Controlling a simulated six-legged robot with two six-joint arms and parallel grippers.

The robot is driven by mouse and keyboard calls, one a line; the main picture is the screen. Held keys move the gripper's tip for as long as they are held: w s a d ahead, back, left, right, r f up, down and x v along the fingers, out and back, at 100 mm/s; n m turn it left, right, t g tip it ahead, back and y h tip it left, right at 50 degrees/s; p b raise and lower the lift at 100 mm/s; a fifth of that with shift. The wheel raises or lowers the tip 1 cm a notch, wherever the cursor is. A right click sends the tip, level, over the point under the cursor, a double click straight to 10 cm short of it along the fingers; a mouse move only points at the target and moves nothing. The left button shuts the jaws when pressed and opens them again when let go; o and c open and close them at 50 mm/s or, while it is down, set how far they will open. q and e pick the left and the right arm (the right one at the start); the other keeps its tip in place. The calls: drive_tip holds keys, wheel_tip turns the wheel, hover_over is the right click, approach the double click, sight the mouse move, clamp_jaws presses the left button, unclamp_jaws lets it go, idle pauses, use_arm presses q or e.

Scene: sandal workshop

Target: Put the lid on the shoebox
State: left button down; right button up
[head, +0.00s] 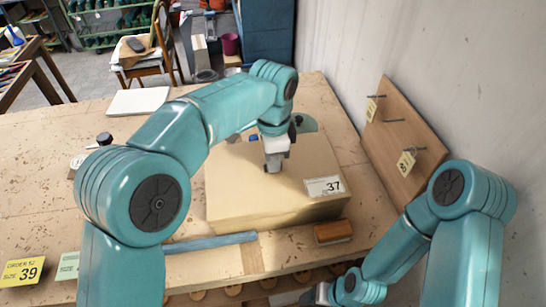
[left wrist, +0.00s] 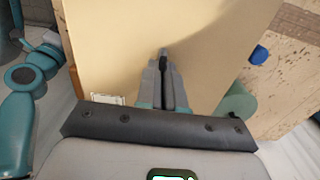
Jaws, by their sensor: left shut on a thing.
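The tan shoebox (head: 225,216) stands on the workbench with a label reading 37 at its right. A broad, flat tan lid (head: 237,178) covers its top; I cannot tell whether it is fully seated. My left gripper (head: 273,165) points down onto the lid and is shut on it. The left wrist view shows its narrow fingers (left wrist: 163,55) close together against the tan lid (left wrist: 110,45); the exact grip spot is hard to see. My right gripper (head: 322,293) is at the bottom edge, mostly cut off, away from the box.
A wooden pegboard (head: 405,135) with pegs and tags leans at the wall to the right. A blue bar (head: 210,242) and a brown block (head: 333,232) lie in front of the box. A white slab (head: 138,101) lies at the back left. A green round thing (head: 305,123) is behind the box.

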use_arm(q)
drive_tip(key=shift+f, duration=0.1)
drive_tip(key=c, duration=1.2)
unclamp_jaws()
wheel_tip(320, 180, up, 8)
drive_tip(key=shift+r+p, duration=0.1)
drive_tip(key=shift+p, duration=0.35)
wheel_tip(320, 180, up, 8)
drive_tip(key=p, duration=0.3)
drive_tip(key=shift+r, duration=0.1)
